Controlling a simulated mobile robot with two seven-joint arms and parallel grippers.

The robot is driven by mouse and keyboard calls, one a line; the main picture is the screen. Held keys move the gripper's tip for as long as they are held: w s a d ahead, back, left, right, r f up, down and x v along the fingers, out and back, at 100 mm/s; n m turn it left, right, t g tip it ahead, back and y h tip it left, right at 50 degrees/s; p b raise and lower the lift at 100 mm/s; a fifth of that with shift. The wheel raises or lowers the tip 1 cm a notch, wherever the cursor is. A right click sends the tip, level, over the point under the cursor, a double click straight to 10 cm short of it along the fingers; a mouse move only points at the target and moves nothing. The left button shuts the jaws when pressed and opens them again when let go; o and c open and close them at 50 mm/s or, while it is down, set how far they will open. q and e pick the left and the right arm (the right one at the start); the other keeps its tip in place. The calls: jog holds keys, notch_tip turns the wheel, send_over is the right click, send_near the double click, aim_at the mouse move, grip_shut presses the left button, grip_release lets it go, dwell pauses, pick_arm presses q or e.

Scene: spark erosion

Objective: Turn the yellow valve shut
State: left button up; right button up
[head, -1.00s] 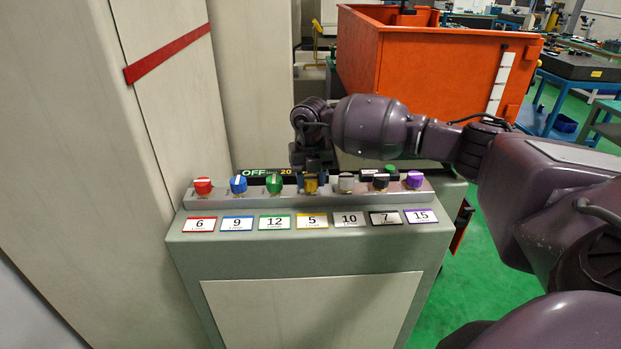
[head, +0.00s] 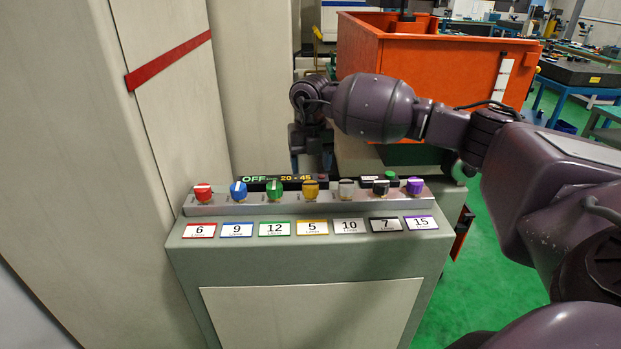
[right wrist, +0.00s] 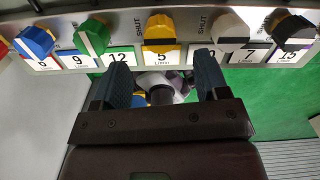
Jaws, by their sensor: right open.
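The yellow valve (head: 310,189) is a round knob in the middle of a row of coloured knobs, above the plate marked 5. My left gripper is not in view.
The green knob (head: 274,188) and grey knob (head: 346,187) stand close on either side. Red, blue, black and purple knobs fill the row on the grey console (head: 300,250). A display (head: 275,179) reads OFF and 20 - 45. An orange bin (head: 440,70) stands behind.

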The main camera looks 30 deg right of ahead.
aim_at(311, 184)
notch_tip(311, 184, up, 5)
jog(key=shift+f, duration=0.2)
dwell(0.5)
